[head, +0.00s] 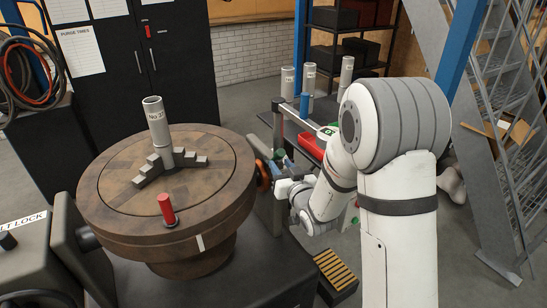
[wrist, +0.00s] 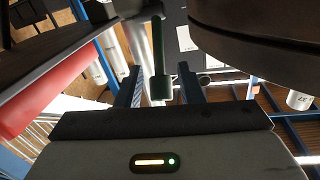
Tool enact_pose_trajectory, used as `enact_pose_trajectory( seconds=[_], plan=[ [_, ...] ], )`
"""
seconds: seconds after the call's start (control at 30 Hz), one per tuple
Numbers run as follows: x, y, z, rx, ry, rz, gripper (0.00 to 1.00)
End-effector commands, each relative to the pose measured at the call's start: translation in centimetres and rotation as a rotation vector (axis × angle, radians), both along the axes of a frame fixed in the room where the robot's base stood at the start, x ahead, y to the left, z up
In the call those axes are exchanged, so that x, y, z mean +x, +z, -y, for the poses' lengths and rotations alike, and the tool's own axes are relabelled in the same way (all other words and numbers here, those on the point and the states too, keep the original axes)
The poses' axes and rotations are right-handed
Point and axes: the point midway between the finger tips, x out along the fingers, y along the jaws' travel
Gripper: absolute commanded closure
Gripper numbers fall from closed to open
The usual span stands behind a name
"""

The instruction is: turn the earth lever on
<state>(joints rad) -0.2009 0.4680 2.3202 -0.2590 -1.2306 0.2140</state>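A green lever handle (wrist: 161,85) hangs into the wrist view, a thin rod with a thicker grip end. It looks like the earth lever, but I see no label on it. My gripper (wrist: 160,88) is open, with one finger on each side of the grip end and a visible gap on both sides. In the head view my gripper (head: 280,168) is low beside the round table's right edge, partly hidden by my wrist. The lever's mount and exact angle are hard to tell there.
The round brown table (head: 105,215) stands close on the left, carrying a grey tube (head: 156,120) and a red-topped peg (head: 166,207). An orange-rimmed wheel (head: 263,176) is beside my gripper. A red tray (head: 311,146) lies on the bench behind. A blue post (head: 460,45) stands right.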

Motion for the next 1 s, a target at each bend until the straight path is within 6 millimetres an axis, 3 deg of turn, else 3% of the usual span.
enact_pose_trajectory(
  seconds=[0.3, 0.67, 1.0],
  plan=[
    [3.9, 0.0, -1.8, 0.000, -0.001, -0.002, 0.66],
    [4.4, 0.0, -2.0, 0.000, -0.002, -0.002, 0.66],
    [4.4, 0.0, -2.0, -0.001, -0.002, -0.002, 0.94]
  ],
)
